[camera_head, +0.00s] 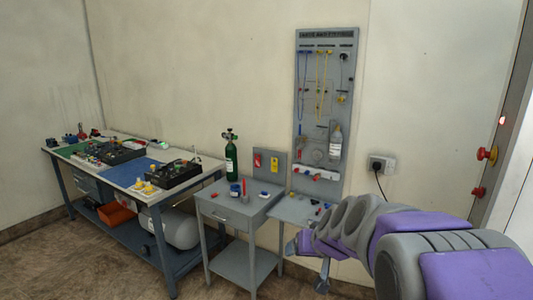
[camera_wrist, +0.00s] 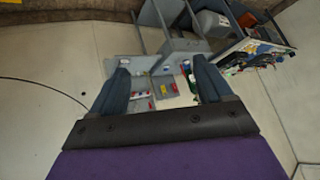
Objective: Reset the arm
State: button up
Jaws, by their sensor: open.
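My arm (camera_head: 440,255) reaches in from the lower right of the head view, purple and grey. My gripper (camera_head: 308,263) is at its far end, in front of the small grey tables. In the wrist view my gripper (camera_wrist: 163,70) has its two dark fingers wide apart, with nothing between them. The wrist picture shows the room upside down, with the tables and panel seen beyond the fingers. No held object shows, and the gripper appears clear of the furniture, though the exact gap cannot be told.
A grey side table (camera_head: 225,210) bears small items and stands beside a green cylinder (camera_head: 231,160). A tall grey tool panel (camera_head: 312,80) hangs on the wall. A long workbench (camera_head: 125,172) is at left. A wall socket (camera_head: 378,163) has a black cable. Floor at lower left is clear.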

jog(key=s+d+f+g+h, duration=0.1)
jog(key=s+f+g, duration=0.2)
jog(key=s, duration=0.9)
jog(key=s+d+f+g, duration=0.1)
jog(key=s+f+g, duration=0.2)
jog(key=s, duration=1)
jog(key=s+d+f+g+h, duration=0.1)
jog(key=s+d+f+g, duration=0.1)
jog(key=s, duration=1)
jog(key=shift+s+f+g+h, duration=0.35)
jog(key=shift+f+g, duration=0.1)
jog(key=shift+g, duration=0.25)
jog(key=shift+d, duration=0.1)
jog(key=shift+c, duration=0.4)
